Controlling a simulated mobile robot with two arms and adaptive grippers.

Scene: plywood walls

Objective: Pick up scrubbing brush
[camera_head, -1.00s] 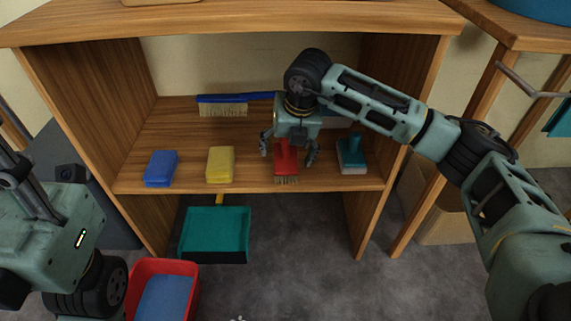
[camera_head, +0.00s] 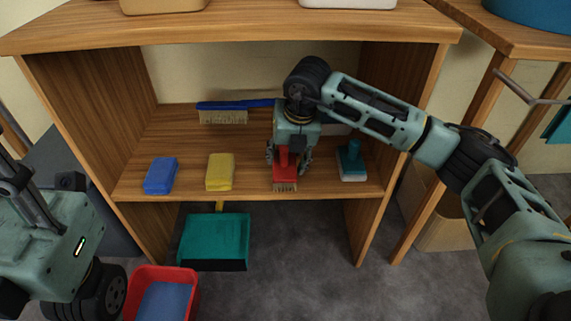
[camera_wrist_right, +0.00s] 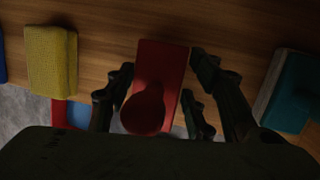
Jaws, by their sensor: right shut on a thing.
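The red scrubbing brush (camera_head: 285,178) with pale bristles sits bristles down at the front of the shelf. In the right wrist view its red block and round knob (camera_wrist_right: 158,75) lie between the fingers. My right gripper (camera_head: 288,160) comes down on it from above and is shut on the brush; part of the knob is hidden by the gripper. The bristles look at or very near the shelf board; I cannot tell if there is a gap.
The shelf (camera_head: 260,192) also holds a blue sponge (camera_head: 160,176), a yellow sponge (camera_head: 220,172), a teal scrubber (camera_head: 351,164) close right, and a blue long-handled brush (camera_head: 222,112) behind. A teal dustpan (camera_head: 213,240) and red bin (camera_head: 134,292) are below. The upper board hangs overhead.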

